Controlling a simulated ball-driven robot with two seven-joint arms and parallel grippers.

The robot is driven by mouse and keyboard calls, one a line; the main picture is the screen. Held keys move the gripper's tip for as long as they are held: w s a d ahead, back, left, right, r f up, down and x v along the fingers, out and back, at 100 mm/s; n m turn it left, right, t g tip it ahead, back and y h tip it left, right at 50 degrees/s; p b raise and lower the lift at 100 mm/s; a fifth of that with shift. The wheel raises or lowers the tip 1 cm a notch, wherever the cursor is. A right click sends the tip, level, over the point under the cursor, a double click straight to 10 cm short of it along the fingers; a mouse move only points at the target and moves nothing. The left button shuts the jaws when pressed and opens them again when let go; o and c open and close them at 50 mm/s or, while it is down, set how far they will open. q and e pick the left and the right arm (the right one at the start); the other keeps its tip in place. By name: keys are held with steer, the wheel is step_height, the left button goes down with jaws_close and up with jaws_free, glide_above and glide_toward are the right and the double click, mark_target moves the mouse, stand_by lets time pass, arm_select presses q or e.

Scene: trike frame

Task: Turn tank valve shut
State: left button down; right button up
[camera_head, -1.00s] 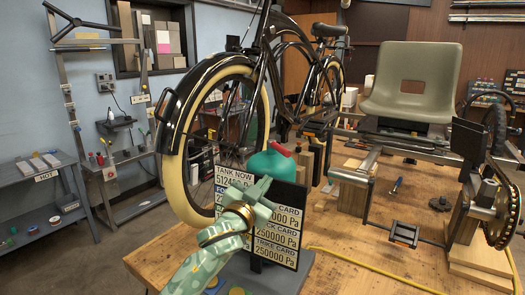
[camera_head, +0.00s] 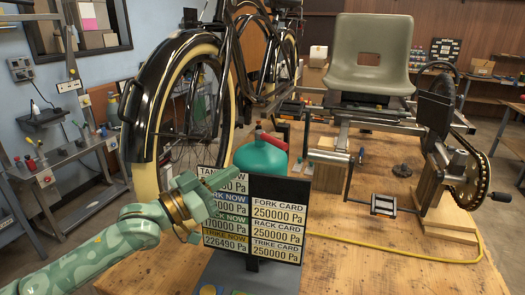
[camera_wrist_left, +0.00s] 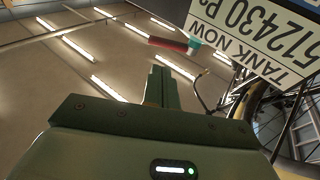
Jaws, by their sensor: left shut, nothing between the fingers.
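The teal tank (camera_head: 262,158) stands on the workbench behind a dark reading board (camera_head: 278,190). Its red valve handle (camera_head: 271,140) sits on top. My left gripper (camera_head: 224,188) is shut and empty, in front of the board's left part and lower than the handle. It covers some of the readings. In the left wrist view its closed fingers (camera_wrist_left: 160,82) point up, with the red handle (camera_wrist_left: 168,44) beyond them and apart from them. A teal bit of the tank (camera_wrist_left: 194,45) shows beside the handle. My right gripper is not in view.
A black bicycle (camera_head: 145,95) with cream tyres stands behind the left arm, close to it. A grey seat (camera_head: 368,55) on a metal frame, a chain ring (camera_head: 468,178) and a yellow cable (camera_head: 395,252) are to the right. The bench's front right is mostly clear.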

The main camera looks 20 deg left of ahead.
mark_target(275, 145)
arm_select(q)
steer(key=b+x, duration=0.1)
steer(key=x, duration=0.8)
steer(key=shift+w+d, duration=0.1)
steer(key=shift+w, duration=0.3)
steer(key=shift+w+d+r, duration=0.1)
steer(key=shift+w+d, duration=0.2)
steer(key=shift+w, duration=0.15)
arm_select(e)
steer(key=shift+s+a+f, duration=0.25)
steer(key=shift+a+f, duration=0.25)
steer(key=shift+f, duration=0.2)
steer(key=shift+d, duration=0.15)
